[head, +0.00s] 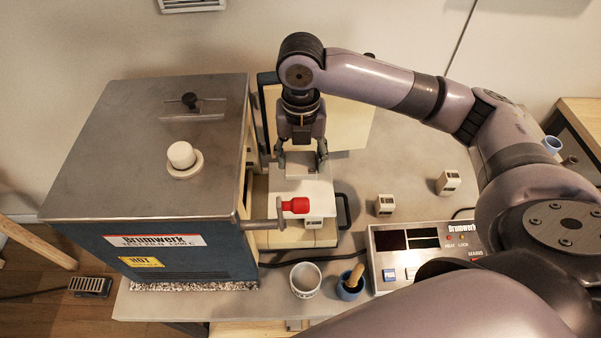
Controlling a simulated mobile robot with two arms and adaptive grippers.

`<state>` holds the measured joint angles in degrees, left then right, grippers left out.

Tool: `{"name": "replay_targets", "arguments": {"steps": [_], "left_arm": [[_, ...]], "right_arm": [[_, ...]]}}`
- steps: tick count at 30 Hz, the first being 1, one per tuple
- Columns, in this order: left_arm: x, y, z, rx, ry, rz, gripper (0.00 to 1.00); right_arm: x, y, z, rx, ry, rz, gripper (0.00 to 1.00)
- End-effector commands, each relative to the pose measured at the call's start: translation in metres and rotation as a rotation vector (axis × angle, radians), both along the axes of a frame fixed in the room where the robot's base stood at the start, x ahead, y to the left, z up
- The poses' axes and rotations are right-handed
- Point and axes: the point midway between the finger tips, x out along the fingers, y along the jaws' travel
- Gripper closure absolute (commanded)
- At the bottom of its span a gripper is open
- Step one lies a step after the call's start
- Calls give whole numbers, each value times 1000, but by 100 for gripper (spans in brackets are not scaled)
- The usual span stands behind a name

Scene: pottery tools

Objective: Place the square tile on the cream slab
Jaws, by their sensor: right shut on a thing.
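Below and in front is a pale slab-like surface (283,237), which looks like the cream slab, beside the kiln's open right side. I cannot tell whether the tile touches it or hangs above it. My left gripper is out of view.
The kiln (150,140) stands at left, its cream-lined door (349,125) open behind the gripper. Small white blocks (384,205) (448,182) stand at right. A white cup (305,280), a blue pot (350,285) and a control box (420,253) stand in front.

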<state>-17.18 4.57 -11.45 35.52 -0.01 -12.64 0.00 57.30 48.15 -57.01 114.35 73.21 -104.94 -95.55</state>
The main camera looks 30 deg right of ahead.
Motion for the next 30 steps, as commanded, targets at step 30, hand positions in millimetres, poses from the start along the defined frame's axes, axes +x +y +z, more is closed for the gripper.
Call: {"name": "replay_targets", "arguments": {"steps": [30], "left_arm": [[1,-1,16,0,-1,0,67]], "right_arm": [[0,0,-74,0,-1,0,42]]}}
